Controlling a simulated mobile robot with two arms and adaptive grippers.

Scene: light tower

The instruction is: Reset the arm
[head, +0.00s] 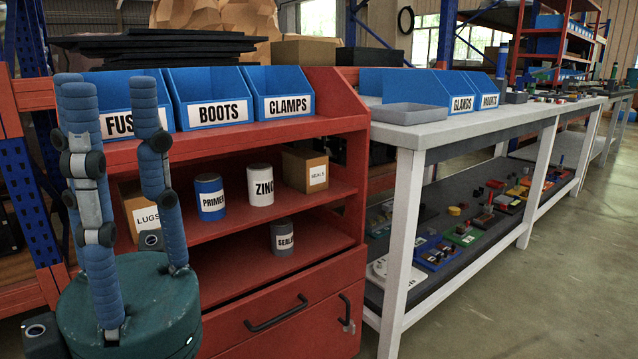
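My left gripper (108,92) stands at the left of the head view, with blue padded fingers pointing up from a round teal palm. The fingers are apart and nothing shows between them, so it is open and empty. It is in front of the red shelf unit (338,103) and hides part of the bin whose label begins "FUS" (112,122). My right gripper is not in view.
Blue BOOTS (208,97) and CLAMPS (278,92) bins sit on the red unit. Below are PRIMER (210,197), ZINC (260,186) and SEALS (305,170). A white workbench (440,126) with a grey tray (409,113) extends right. Open floor (560,290) lies at right.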

